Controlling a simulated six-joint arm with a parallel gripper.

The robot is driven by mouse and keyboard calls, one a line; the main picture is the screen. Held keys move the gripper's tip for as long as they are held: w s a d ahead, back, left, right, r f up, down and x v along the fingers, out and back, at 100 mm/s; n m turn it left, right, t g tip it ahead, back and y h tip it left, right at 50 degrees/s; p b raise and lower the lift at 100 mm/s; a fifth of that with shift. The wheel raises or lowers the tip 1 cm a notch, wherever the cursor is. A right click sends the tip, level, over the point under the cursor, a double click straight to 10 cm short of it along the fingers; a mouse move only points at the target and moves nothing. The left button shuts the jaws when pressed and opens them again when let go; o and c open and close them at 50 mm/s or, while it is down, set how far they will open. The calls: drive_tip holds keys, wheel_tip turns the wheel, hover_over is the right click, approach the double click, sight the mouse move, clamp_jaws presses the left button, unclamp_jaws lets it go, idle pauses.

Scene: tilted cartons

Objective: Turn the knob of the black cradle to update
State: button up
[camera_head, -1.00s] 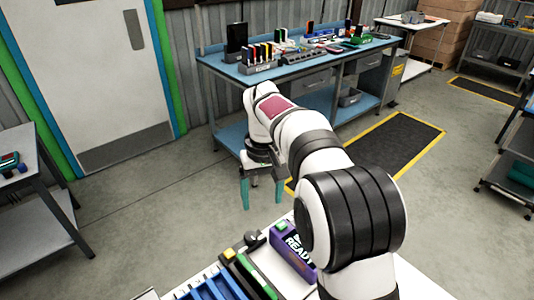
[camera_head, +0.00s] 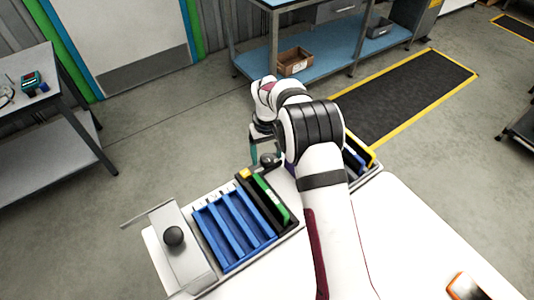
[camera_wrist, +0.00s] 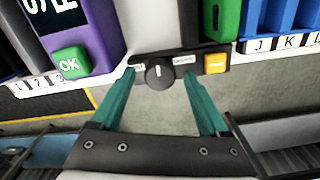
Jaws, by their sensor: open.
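The black cradle (camera_head: 258,208) stands at the far edge of the white table in the head view, holding a green cartridge (camera_head: 270,199). In the wrist view its front panel carries a dark round knob (camera_wrist: 160,73) with a white pointer line, a small white label on each side and an orange button (camera_wrist: 216,63). The label text is too small to read surely. My gripper (camera_head: 265,148) has teal fingers and is open and empty at the cradle's far end. In the wrist view its fingers spread either side of the knob, with a gap to it; contact cannot be told.
A purple device (camera_wrist: 75,32) with a green OK button stands beside the cradle. A blue slotted rack (camera_head: 232,225) is on its other side. A grey plate with a black ball (camera_head: 173,236) lies left. An orange device (camera_head: 468,288) is at the lower right.

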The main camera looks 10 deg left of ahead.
drive_tip(key=shift+f, duration=0.15)
clamp_jaws()
idle(0.4)
drive_tip(key=shift+m, duration=0.3)
drive_tip(key=m, duration=0.3)
drive_tip(key=shift+m, duration=2.5)
drive_tip(key=shift+w, duration=0.1)
